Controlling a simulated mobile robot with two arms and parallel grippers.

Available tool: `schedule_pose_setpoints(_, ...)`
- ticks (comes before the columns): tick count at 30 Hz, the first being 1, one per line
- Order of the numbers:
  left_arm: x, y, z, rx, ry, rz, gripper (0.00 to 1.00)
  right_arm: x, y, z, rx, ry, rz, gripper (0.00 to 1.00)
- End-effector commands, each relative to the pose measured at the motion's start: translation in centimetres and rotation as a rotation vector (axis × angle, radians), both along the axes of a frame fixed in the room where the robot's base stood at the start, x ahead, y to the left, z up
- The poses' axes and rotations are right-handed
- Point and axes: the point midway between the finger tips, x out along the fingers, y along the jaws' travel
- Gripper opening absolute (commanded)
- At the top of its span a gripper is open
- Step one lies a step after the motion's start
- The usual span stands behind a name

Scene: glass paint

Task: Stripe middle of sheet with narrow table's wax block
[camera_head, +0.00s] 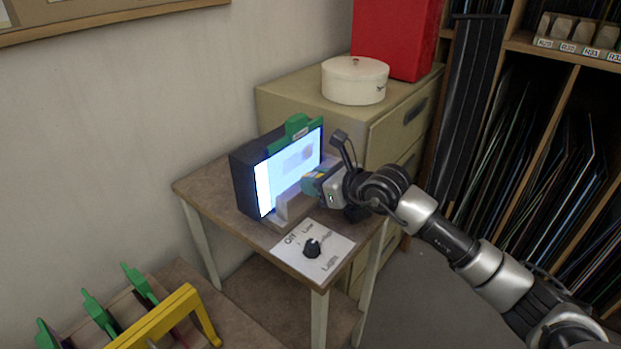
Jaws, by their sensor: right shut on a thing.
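The lit sheet (280,172) stands upright against a dark light box on the small narrow table (198,186). A green clamp (297,128) grips its top edge. A faint darker smudge shows on the sheet right of its middle. My right gripper (318,183) is shut on a small block, the wax block (312,184), which shows blue and yellowish sides. The block is at the lower right of the sheet; I cannot tell whether it touches the surface. My left gripper is not in view.
A control card with a black knob (312,248) lies at the table's front. A beige cabinet (302,99) with a round white box (354,80) stands behind, right of the table. A rack with green clamps and a yellow handle (160,320) is at lower left. Shelves (548,130) fill the right.

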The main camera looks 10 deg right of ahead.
Motion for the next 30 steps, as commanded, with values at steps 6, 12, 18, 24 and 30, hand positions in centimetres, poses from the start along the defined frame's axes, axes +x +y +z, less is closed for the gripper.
schedule_pose_setpoints(6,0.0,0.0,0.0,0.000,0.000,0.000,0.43,-0.1,-0.1,0.0,0.000,0.000,0.000,0.06)
schedule_pose_setpoints(12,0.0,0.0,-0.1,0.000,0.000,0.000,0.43,-1.1,-0.9,-0.1,-0.001,0.001,0.000,0.06)
schedule_pose_setpoints(18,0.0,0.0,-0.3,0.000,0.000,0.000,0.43,-2.3,-1.8,-0.1,0.000,0.001,0.001,0.06)
schedule_pose_setpoints(24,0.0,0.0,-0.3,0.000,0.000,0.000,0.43,-2.4,-1.8,0.0,0.001,0.001,0.001,0.06)
schedule_pose_setpoints(30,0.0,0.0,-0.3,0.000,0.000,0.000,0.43,-2.3,-1.8,0.0,0.000,0.000,0.000,0.06)
